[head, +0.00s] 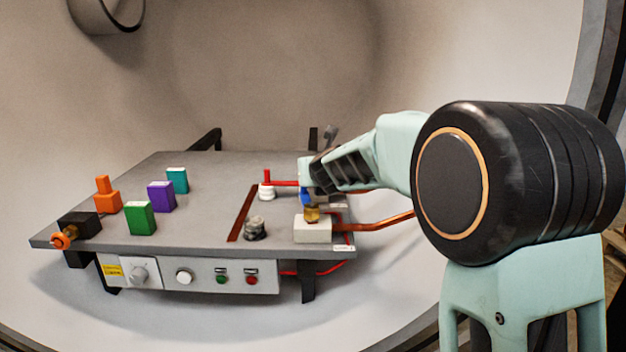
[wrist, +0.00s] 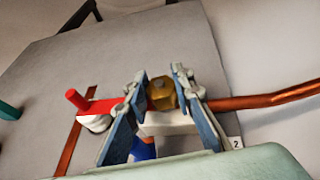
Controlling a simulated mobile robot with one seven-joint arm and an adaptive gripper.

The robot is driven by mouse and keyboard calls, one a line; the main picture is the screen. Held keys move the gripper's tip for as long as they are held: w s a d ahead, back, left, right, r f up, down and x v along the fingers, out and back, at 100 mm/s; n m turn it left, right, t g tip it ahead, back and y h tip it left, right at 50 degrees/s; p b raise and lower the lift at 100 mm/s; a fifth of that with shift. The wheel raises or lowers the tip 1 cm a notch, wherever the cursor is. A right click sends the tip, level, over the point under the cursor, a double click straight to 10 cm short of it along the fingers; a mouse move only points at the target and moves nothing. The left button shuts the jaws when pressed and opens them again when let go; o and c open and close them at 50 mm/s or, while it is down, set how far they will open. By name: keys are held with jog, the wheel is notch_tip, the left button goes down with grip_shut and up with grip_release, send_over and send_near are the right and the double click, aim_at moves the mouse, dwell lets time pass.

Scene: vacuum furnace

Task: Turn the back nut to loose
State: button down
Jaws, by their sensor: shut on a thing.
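The back nut (wrist: 162,94) is a brass hexagon on a white block (wrist: 170,124), with a copper pipe (wrist: 270,99) running out to the right. My gripper (wrist: 164,88) is shut on this nut, with one blue-lined finger on each side of it. In the head view my gripper (head: 306,184) reaches in from the right over the bench's back right part and hides the back nut. A second brass nut (head: 312,214) sits on a front white block (head: 312,232), apart from my fingers.
A red handle (head: 267,177) on a white base stands left of my gripper. A blue part (head: 305,197) is just below it. A dark knob (head: 255,228) stands at front. Purple (head: 161,197), green (head: 140,218), teal (head: 177,180) and orange (head: 107,200) blocks are on the left.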

jog(key=shift+a+f+n+g+y+b, duration=0.15)
jog(key=shift+n+g+y+b, duration=0.15)
jog(key=shift+n+y+b, duration=0.55)
jog(key=shift+d+n+g+y, duration=0.2)
jog(key=shift+n+g+y, duration=0.1)
jog(key=shift+n+y, duration=0.5)
jog(key=shift+y, duration=0.25)
jog(key=n+g+y+p, duration=0.2)
jog(key=n+p, duration=0.1)
jog(key=shift+d+r+y, duration=0.1)
jog(key=shift+r+y, duration=0.15)
jog(key=shift+y, duration=0.05)
jog(key=n+g+y+p, duration=0.2)
jog(key=p, duration=0.3)
jog(key=shift+r+n, duration=0.1)
jog(key=shift+n, duration=0.15)
jog(key=n+g+y+p, duration=0.1)
jog(key=n+g+p, duration=0.1)
jog(key=p, duration=0.4)
jog(key=shift+g+y, duration=0.3)
jog(key=n+g+p, duration=0.1)
jog(key=p, duration=0.2)
jog(key=n+g+p, duration=0.1)
jog(key=p, duration=0.2)
jog(key=shift+f+n+g+y, duration=0.2)
jog(key=shift+n+g+y, duration=0.1)
jog(key=shift+n+y, duration=0.1)
jog(key=shift+s+f+n+g+p, duration=0.1)
jog(key=shift+f+n+g+p, duration=0.15)
jog(key=shift+n+g+p, duration=0.8)
